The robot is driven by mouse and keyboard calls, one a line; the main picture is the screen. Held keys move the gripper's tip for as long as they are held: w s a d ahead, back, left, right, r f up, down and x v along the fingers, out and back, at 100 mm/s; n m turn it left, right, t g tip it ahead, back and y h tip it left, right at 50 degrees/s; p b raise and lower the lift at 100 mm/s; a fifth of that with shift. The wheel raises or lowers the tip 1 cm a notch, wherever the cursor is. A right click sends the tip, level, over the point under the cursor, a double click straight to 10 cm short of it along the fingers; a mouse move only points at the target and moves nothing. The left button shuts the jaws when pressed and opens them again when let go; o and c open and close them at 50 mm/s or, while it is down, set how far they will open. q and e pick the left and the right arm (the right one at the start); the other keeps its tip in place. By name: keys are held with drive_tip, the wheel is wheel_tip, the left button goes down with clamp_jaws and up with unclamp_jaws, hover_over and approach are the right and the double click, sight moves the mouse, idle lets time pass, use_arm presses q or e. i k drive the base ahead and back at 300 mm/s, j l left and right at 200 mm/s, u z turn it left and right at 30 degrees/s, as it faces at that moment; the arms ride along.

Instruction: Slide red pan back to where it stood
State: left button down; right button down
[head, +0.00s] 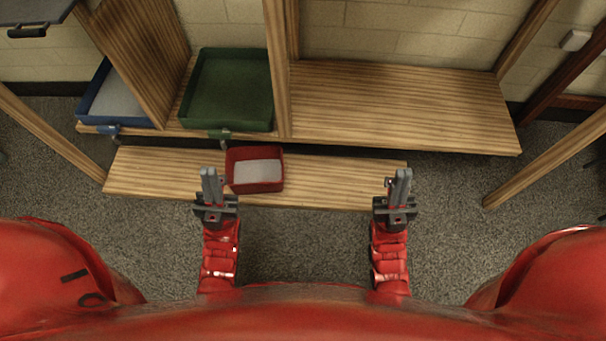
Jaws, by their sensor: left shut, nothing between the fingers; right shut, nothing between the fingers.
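The red pan (234,178) is a small open tray with a pale grey inside. It sits on the lower wooden board (330,184), left of the board's middle. My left gripper (211,172) is shut and empty. In the picture it is just left of the red pan, near its left wall; I cannot tell whether they touch. My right gripper (400,174) is shut and empty, over or near the right end of the lower board and well to the right of the pan.
A green tray (228,127) and a blue tray (94,88) stand on the upper wooden shelf (400,105), parted by a slanted wooden panel (140,55). The right part of that shelf is bare. The lower board between pan and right gripper is clear.

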sight(252, 169)
drive_tip(key=j+z, duration=0.5)
drive_tip(key=k+j+z, duration=0.15)
drive_tip(key=j+z, duration=0.35)
drive_tip(key=k+j, duration=0.15)
drive_tip(key=j, duration=0.25)
drive_tip(key=k+j+z, duration=0.1)
drive_tip(key=j, duration=0.3)
drive_tip(key=k+j, duration=0.2)
drive_tip(key=j, duration=0.2)
drive_tip(key=k+j+z, duration=0.15)
drive_tip(key=j, duration=0.2)
drive_tip(key=i, duration=0.45)
